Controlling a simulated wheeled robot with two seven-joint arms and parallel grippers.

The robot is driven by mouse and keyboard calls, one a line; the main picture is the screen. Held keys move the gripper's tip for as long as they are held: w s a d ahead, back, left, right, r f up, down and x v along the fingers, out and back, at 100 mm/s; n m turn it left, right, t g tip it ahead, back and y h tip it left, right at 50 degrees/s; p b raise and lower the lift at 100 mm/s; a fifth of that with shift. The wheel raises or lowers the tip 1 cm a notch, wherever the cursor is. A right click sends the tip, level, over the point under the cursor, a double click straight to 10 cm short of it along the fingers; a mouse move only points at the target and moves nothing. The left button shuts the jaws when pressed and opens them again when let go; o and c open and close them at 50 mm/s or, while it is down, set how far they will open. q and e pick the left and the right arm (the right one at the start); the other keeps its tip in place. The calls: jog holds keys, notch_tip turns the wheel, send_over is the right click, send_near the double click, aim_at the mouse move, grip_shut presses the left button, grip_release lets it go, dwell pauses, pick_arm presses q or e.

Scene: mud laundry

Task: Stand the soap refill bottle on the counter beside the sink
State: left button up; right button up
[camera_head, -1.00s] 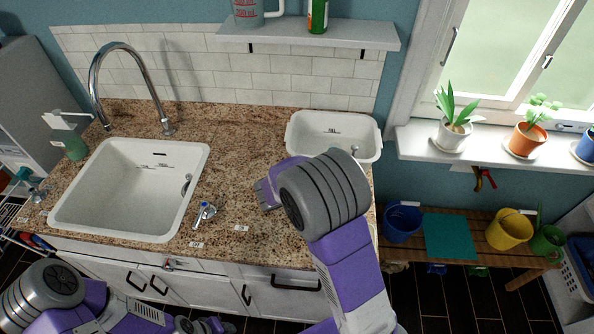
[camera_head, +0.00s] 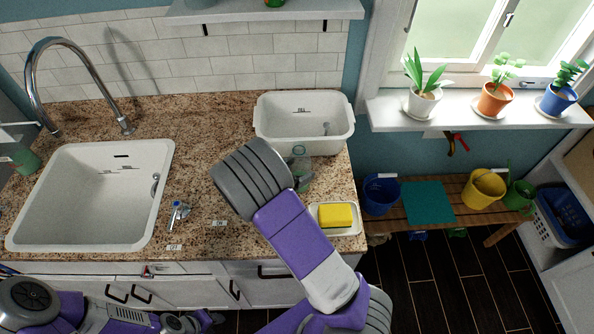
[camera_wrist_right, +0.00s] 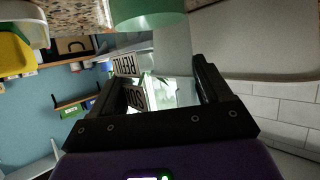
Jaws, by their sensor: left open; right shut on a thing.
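The soap refill bottle (camera_wrist_right: 148,14), clear with green liquid, sits between the fingers of my right gripper (camera_wrist_right: 172,68); its label shows in the right wrist view. In the head view the bottle (camera_head: 301,170) shows beside my right wrist, in front of the white tub. It looks roughly upright; I cannot tell whether its base touches the counter. My right gripper is mostly hidden behind the arm there. The white sink (camera_head: 95,195) is set in the speckled counter (camera_head: 205,130), well left of the bottle. My left gripper (camera_head: 190,323) is open and empty, low in front of the cabinets.
A white tub (camera_head: 304,125) stands at the counter's back right. A yellow sponge (camera_head: 335,215) lies on a white dish at the front right. A blue-handled valve (camera_head: 178,212) and a curved faucet (camera_head: 75,60) are by the sink. Counter between sink and tub is mostly clear.

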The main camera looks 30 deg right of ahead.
jog(key=o, duration=1.3)
jog(key=shift+f, duration=0.1)
jog(key=shift+a+r, duration=0.3)
jog(key=shift+r, duration=0.05)
jog(key=p+v, duration=0.1)
jog(key=v, duration=1)
jog(key=shift+s+a+p, duration=0.15)
jog(key=shift+a+p, duration=0.05)
jog(key=shift+p, duration=0.2)
jog(key=shift+s, duration=0.1)
